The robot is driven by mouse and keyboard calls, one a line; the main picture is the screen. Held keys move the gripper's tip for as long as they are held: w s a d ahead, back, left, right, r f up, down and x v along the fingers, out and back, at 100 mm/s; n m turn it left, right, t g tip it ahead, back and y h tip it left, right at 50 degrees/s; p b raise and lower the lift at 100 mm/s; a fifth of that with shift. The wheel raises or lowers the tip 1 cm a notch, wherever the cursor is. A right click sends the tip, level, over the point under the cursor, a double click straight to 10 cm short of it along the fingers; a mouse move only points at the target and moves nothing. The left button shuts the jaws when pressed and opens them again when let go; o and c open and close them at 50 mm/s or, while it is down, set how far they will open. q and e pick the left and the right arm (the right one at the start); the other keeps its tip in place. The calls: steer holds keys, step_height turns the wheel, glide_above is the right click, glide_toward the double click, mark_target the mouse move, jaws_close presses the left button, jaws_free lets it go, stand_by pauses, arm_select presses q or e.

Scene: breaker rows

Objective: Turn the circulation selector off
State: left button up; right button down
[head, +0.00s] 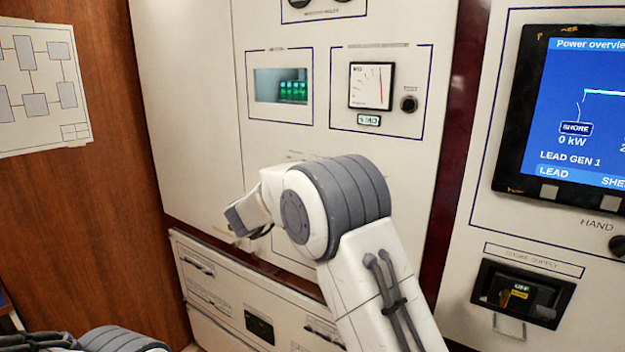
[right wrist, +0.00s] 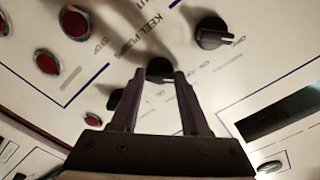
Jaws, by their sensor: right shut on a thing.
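My right gripper (head: 240,228) reaches in front of the white panel, below the meter row, in the head view. The arm hides the panel there. In the right wrist view its two fingers (right wrist: 160,76) are shut on a black knob (right wrist: 158,67), seen between the fingertips. I cannot read a label that tells whether this knob is the circulation selector. Another black selector knob (right wrist: 213,34) with a light pointer mark sits to the upper right, apart from the fingers. My left gripper is out of view; only part of my left arm shows at the lower left.
Red lamps (right wrist: 75,22) and printed labels lie left of the fingers in the right wrist view. A dark display window (right wrist: 282,112) is at the right. In the head view an analog meter (head: 371,86), a blue screen (head: 590,110) and a shore supply switch (head: 520,293) are visible.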

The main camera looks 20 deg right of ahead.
steer(key=shift+a, duration=0.1)
steer(key=shift+c, duration=1.9)
jaws_free()
steer(key=b+v, duration=0.3)
steer(key=v, duration=0.7)
steer(key=shift+s+a, duration=0.1)
